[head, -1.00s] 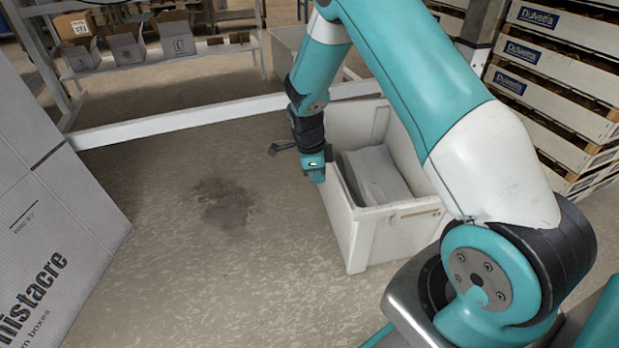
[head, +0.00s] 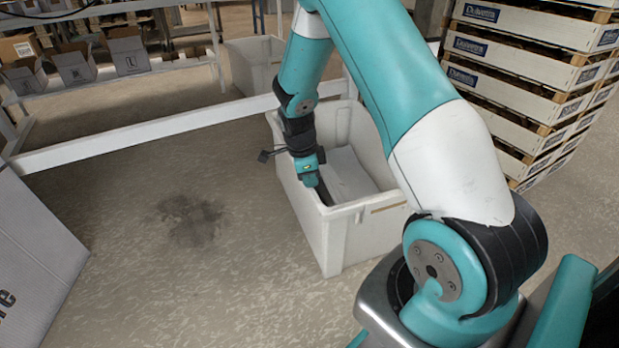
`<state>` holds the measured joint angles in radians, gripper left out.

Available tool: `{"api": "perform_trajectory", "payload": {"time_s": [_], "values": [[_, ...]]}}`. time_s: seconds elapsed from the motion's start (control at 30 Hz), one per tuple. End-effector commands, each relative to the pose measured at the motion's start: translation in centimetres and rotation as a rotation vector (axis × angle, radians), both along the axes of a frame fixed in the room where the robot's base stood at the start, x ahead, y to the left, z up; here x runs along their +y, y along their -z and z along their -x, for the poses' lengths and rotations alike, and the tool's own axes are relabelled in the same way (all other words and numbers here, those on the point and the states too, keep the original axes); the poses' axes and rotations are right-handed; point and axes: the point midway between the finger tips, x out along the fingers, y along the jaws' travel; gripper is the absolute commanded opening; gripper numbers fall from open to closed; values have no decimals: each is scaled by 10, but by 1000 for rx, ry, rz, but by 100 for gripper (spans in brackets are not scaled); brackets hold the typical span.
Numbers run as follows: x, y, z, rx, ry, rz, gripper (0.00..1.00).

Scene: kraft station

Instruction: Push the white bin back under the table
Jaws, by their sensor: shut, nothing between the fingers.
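The white bin (head: 342,240) stands upright on the floor, right of the picture's middle, with a pale grey flat content inside. Its back left corner is by the low white bar of the table frame (head: 150,132), and most of it is on my side of that bar. My gripper (head: 325,196) points down, shut and empty, at the bin's left front part. Its fingertips appear just inside the left wall; whether they touch it I cannot tell. My arm hides part of the bin's right side.
Another white bin (head: 252,65) stands behind the bar. Stacked crates (head: 535,80) rise at the right. A large grey carton (head: 35,255) stands at the left edge. Small open boxes (head: 75,66) sit on a back shelf. The stained floor (head: 190,220) between is clear.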

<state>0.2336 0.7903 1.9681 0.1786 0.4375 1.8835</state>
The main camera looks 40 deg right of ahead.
Motion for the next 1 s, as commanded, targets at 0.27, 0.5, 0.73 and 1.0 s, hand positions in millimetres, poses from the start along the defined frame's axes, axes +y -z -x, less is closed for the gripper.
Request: {"api": "perform_trajectory", "payload": {"time_s": [0.27,0.5,0.73,1.0], "values": [[37,5,-23,2,-8,-7,0],[42,9,-26,2,-8,-9,0],[42,2,-26,3,-10,-9,0],[42,-7,-25,7,-10,-14,0]]}}
